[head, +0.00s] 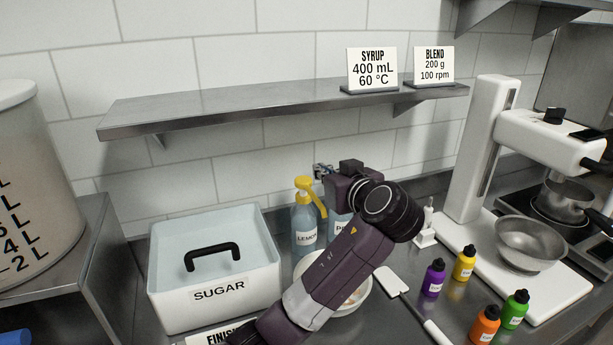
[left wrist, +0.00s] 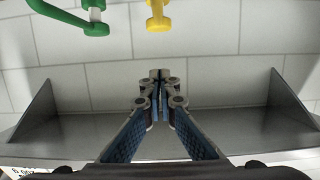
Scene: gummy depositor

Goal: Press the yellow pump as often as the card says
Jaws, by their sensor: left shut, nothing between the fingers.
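The yellow pump (head: 306,185) sits on a blue bottle labelled LEMON (head: 304,238) at the back of the counter. It also shows at the top of the left wrist view (left wrist: 158,14), apart from my fingers. My left gripper (head: 322,171) is shut and empty, just right of the yellow pump's head, with its fingers (left wrist: 158,76) together. A green pump (left wrist: 94,18) shows in the left wrist view. A second bottle (head: 336,222) is mostly hidden behind my arm. Cards on the shelf read SYRUP 400 mL 60 °C (head: 372,70) and BLEND 200 g 100 rpm (head: 433,65). A FINISH card (head: 212,338) is partly hidden.
A steel shelf (head: 230,100) runs along the wall above the bottles. A white SUGAR box (head: 215,295) stands left of them. A bowl (head: 363,292) is partly behind my arm. Small colored bottles (head: 433,277), a spatula (head: 392,282) and a white machine (head: 482,150) are on the right.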

